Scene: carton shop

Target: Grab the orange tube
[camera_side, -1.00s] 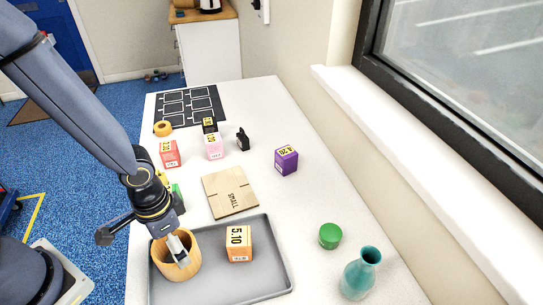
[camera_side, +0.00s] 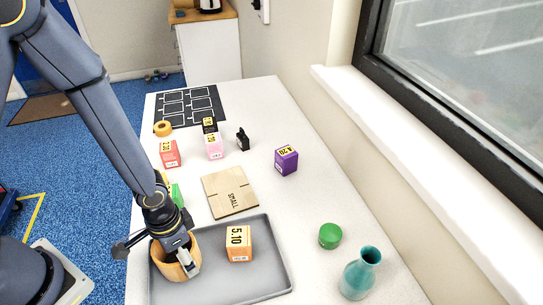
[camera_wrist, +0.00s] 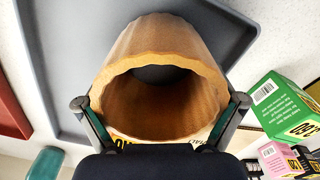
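The orange tube (camera_side: 168,272) is a short, wide, wood-coloured ring standing in the grey tray (camera_side: 262,288), at the tray's left end. In the wrist view the tube (camera_wrist: 150,45) fills the middle, its open mouth facing the camera. My gripper (camera_side: 186,262) is down at the tube; in the side view one pale finger shows in front of its wall. In the wrist view my gripper (camera_wrist: 160,101) is spread wide, one finger on each side of the tube. I cannot tell whether the pads touch it. The tube's far side is partly hidden by my wrist.
An orange box marked 5.10 (camera_side: 239,244) stands close right of the tube in the tray. A flat SMALL carton (camera_side: 230,192) lies behind the tray. A green box (camera_wrist: 285,105) is near my right finger in the wrist view. A teal vase (camera_side: 360,275) and green cylinder (camera_side: 330,236) stand right.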

